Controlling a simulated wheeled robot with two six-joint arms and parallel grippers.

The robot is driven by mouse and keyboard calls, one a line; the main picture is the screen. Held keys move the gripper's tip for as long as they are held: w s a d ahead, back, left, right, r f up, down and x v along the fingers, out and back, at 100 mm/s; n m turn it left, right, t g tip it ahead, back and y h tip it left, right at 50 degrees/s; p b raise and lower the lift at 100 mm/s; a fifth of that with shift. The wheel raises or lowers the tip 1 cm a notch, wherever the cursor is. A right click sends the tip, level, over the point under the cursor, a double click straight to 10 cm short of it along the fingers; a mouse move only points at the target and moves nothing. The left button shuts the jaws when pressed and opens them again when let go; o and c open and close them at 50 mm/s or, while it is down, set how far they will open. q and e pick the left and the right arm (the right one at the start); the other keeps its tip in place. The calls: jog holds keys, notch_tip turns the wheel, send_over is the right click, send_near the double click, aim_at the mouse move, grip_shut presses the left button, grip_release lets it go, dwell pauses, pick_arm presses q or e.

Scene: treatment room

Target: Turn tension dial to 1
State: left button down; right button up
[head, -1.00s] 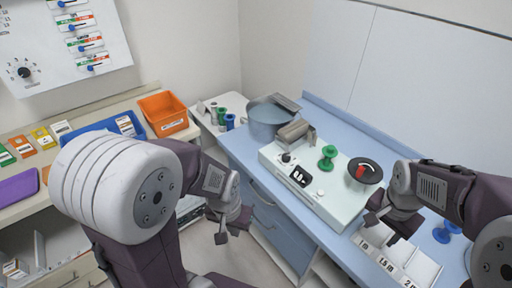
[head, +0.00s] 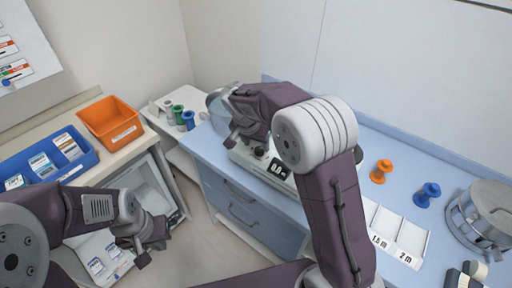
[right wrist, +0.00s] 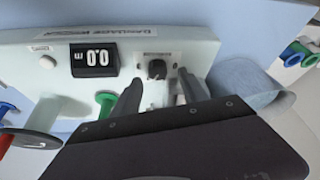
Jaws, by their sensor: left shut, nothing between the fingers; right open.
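The tension dial (right wrist: 157,68) is a small black knob on the pale winding machine (right wrist: 185,45), seen in the right wrist view. My right gripper (right wrist: 160,78) is open, its two fingers on either side of the dial; I cannot tell whether they touch it. The dial's setting is too small to read. My left gripper (head: 148,252) is shut and empty, low at the left.
An orange spool (head: 381,172), a blue spool (head: 428,194) and a white length tray (head: 411,237) are on the counter to the right.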

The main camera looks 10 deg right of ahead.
aim_at(260, 149)
jog(key=x, duration=0.3)
jog(key=shift+d, duration=0.1)
jog(key=shift+d+f, duration=0.3)
jog(key=shift+a, duration=0.15)
jog(key=shift+w, duration=0.1)
jog(key=c, duration=0.4)
grip_shut()
